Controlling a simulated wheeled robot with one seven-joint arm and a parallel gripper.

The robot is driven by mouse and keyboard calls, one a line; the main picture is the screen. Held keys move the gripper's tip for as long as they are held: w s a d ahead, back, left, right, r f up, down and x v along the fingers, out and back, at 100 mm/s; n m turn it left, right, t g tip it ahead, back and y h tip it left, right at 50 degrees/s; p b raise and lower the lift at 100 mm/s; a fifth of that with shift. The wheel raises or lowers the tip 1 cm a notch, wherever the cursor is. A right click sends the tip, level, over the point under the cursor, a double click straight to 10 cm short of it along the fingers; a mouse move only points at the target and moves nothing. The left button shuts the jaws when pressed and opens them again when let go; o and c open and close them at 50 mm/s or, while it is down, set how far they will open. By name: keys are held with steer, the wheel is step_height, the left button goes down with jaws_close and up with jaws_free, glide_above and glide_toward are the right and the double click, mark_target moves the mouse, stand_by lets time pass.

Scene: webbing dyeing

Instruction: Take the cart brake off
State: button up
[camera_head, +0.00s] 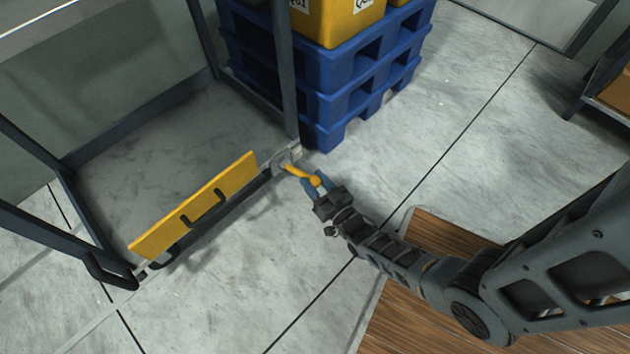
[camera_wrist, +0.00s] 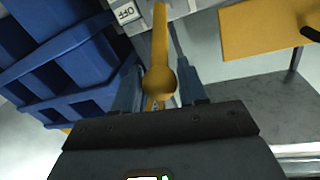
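The cart brake is a yellow lever (camera_head: 298,172) with a round knob, mounted on a grey bracket (camera_head: 284,157) at the corner of the dark-framed cart. In the wrist view the lever (camera_wrist: 160,40) points toward me, its knob between my fingers. A white label (camera_wrist: 127,13) reading "OFF" sits on the bracket, left of the lever. My gripper (camera_head: 315,182) is at the knob end. Its two blue fingers stand either side of the knob, with a visible gap on both sides in the wrist view. It is open and not clamped on the lever.
A stack of blue pallets (camera_head: 345,100) with yellow containers (camera_head: 345,22) stands just behind the bracket, close to the cart post. A yellow panel with a black handle (camera_head: 195,207) is along the cart's lower edge. Concrete floor is clear to the right; wooden boards (camera_head: 425,320) lie under my arm.

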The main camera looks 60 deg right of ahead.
jaws_close()
steer(key=shift+r, duration=0.1)
